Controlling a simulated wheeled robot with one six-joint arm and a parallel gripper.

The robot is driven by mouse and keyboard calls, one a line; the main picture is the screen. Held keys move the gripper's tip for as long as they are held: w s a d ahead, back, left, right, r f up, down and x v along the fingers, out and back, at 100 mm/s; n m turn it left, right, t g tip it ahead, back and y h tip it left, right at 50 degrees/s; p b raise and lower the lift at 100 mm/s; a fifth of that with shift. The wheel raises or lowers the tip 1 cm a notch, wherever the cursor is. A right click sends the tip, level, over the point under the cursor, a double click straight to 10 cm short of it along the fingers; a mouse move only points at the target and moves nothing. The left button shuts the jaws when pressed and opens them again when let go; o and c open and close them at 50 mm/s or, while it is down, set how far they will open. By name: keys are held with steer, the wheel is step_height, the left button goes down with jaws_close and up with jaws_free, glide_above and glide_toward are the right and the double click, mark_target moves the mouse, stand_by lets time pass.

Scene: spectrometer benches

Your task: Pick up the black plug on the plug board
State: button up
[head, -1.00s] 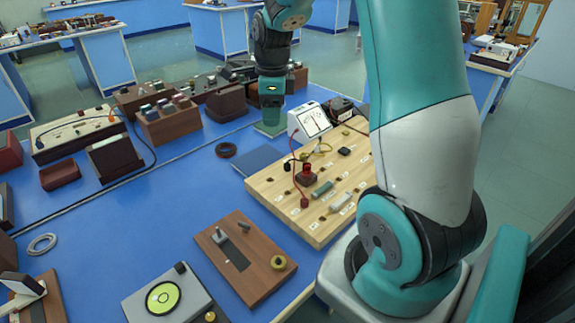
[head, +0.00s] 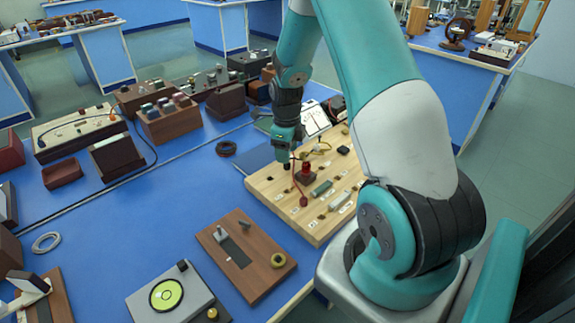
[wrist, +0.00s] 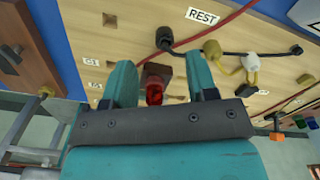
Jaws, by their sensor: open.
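The black plug (wrist: 163,38) stands on the wooden plug board (head: 268,192) beside the REST label, a black lead running from it. In the wrist view it sits beyond my fingertips and is not between them. My gripper (wrist: 160,72) is open and empty, pointing down over the board. In the head view my gripper (head: 284,156) is above the board's far left edge and largely hides the plug. A red-topped part (wrist: 153,93) on a dark base shows between my fingers in the wrist view; it also shows in the head view (head: 305,170), right of my gripper.
A red lead (head: 298,186) and a yellow lead (head: 320,147) lie across the board close to my gripper. A white meter (head: 316,118) stands behind it. Another black part (head: 343,150) sits farther right.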

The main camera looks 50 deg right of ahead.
mark_target(287, 167)
steer(key=f, duration=0.3)
steer(key=f+p, duration=0.1)
steer(key=f, duration=0.1)
steer(key=shift+w+d, duration=0.2)
steer(key=shift+d, duration=0.05)
steer(key=shift+r, duration=0.1)
jaws_close()
